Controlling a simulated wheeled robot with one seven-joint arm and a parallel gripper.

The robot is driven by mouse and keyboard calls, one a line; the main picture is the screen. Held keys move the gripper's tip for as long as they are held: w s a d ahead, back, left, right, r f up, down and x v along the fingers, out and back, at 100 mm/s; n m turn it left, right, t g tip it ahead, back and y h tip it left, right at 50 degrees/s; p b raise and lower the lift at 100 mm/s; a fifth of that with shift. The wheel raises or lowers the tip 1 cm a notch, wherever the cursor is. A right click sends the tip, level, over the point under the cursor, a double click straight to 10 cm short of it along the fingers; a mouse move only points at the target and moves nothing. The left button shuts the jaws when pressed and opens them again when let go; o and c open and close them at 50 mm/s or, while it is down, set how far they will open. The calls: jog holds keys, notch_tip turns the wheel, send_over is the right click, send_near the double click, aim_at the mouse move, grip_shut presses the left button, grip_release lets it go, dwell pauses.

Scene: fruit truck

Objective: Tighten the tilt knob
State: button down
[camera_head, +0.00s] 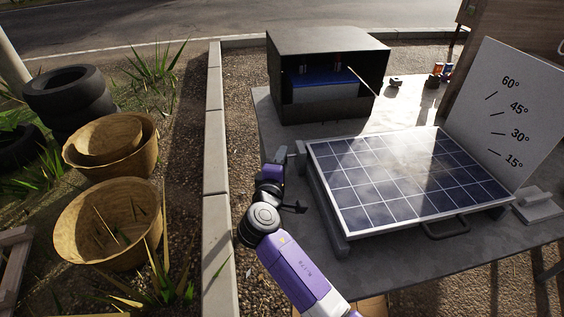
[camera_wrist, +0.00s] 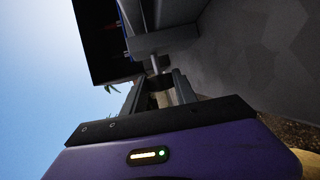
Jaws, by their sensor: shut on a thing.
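The tilt knob (camera_wrist: 159,83) is a small dark piece on a short metal shaft, seen between my fingers in the wrist view. My gripper (camera_wrist: 160,78) is shut on it, with one finger on each side. In the head view my gripper (camera_head: 279,156) is at the left side of the solar panel (camera_head: 405,180), near its upper left corner; the knob is too small or hidden there. The panel lies at a low tilt on its frame (camera_head: 327,205). An angle board (camera_head: 525,105) marked 15° to 60° stands at its right.
A dark open box (camera_head: 325,45) with a blue item inside stands behind the panel on the grey table (camera_head: 405,267). Small cans (camera_head: 438,69) stand at the back right. A handle (camera_head: 446,229) sticks out at the panel's front. Baskets (camera_head: 110,222) and tires (camera_head: 66,92) are on the left ground.

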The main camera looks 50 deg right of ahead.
jog(key=shift+f, duration=0.15)
jog(key=c, duration=1)
grip_release()
jog(key=shift+v, duration=3.9)
jog(key=shift+o, duration=0.2)
